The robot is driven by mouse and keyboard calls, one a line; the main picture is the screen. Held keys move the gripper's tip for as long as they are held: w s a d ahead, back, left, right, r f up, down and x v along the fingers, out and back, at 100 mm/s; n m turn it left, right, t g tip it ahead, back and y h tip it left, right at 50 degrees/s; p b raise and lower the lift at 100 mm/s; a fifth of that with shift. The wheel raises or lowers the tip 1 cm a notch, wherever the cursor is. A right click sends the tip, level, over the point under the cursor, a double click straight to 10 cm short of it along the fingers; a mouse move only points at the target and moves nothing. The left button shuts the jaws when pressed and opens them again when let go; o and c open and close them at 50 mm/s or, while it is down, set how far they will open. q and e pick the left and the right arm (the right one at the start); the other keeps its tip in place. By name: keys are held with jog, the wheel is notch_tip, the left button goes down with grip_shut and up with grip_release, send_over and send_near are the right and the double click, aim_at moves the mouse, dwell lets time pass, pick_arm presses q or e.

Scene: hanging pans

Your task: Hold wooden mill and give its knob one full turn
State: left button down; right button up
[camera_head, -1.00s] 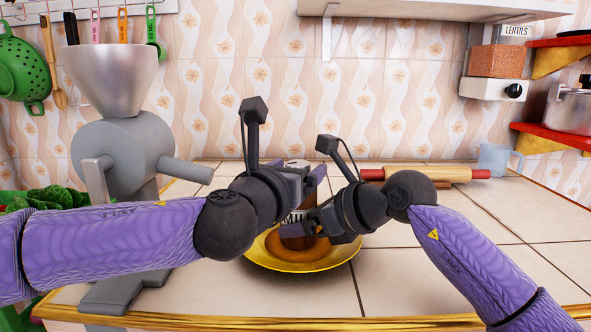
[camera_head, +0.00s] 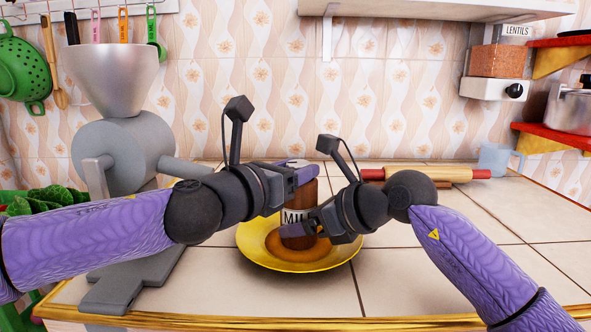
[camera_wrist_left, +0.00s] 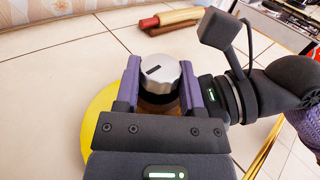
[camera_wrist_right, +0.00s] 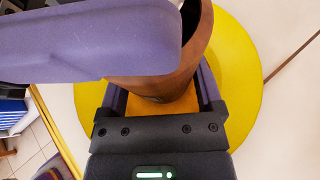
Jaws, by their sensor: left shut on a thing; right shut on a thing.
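The brown wooden mill (camera_head: 292,213) stands upright over a yellow plate (camera_head: 258,258), its white label partly covered by my grippers. Its silver knob (camera_wrist_left: 162,72) has a dark pointer line and shows between the fingers of my left gripper (camera_wrist_left: 160,80) in the left wrist view. My right gripper (camera_head: 308,230) is shut on the mill's lower body. In the right wrist view the mill's brown side (camera_wrist_right: 165,82) sits between its fingers, with my purple left finger crossing above.
A rolling pin (camera_head: 440,174) and a blue mug (camera_head: 493,158) lie behind right. A grey grinder (camera_head: 122,150) and grey board (camera_head: 130,285) are at left. The tiled counter (camera_head: 450,270) is clear at front right.

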pick_arm(q)
jog(key=shift+c, duration=1)
grip_release()
jog(key=v, duration=1.2)
